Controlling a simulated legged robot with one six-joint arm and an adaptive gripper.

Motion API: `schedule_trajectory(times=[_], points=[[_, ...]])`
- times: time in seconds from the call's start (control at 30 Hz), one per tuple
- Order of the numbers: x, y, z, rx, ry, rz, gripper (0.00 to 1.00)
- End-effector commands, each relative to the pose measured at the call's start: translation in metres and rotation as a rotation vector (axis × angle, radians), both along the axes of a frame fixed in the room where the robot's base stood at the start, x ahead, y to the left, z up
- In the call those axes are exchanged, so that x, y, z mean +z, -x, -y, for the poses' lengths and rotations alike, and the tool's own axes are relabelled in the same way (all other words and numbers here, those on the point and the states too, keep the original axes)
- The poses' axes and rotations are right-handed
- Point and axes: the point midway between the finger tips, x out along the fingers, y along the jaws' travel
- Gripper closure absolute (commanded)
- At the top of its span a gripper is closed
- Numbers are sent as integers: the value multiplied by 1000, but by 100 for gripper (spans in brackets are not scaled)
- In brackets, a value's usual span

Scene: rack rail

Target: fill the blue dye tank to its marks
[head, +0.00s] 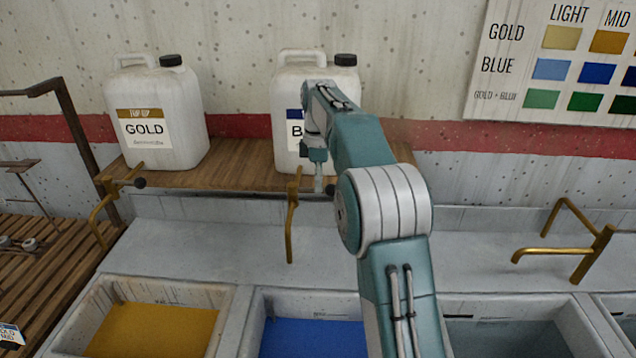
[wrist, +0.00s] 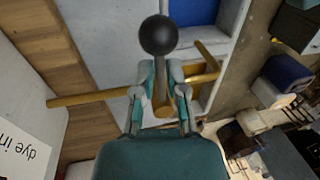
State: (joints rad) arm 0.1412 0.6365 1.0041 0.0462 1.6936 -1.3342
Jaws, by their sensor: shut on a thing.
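The blue dye tank (head: 312,338) is at the bottom centre in the head view, partly behind my arm. It holds blue liquid; I cannot make out its marks. The brass tap (head: 291,222) above it hangs from the shelf below the white jug (head: 288,95) with a partly hidden blue label. My gripper (head: 319,180) is at this tap's handle. In the wrist view, my gripper (wrist: 160,82) is shut on the tap lever (wrist: 161,106), just behind its black ball knob (wrist: 157,35). No stream shows below the spout.
A jug marked GOLD (head: 160,110) stands left on the wooden shelf (head: 235,172), above a gold dye tank (head: 150,330) with its own tap (head: 100,220). A brass spout (head: 560,250) stands at the right. A colour chart (head: 560,60) hangs on the wall.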

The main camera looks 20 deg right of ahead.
Motion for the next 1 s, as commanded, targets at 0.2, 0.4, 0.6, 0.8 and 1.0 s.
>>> schedule_trajectory(times=[0.2, 0.4, 0.6, 0.8, 1.0], points=[[-2, -1, 1, -1, 1, 0, 49], [-1, 0, 0, -1, 1, 2, 49], [4, -1, 1, -1, 1, 2, 49], [27, -7, 3, -1, 1, 5, 49], [49, -11, 4, -1, 2, 4, 49]])
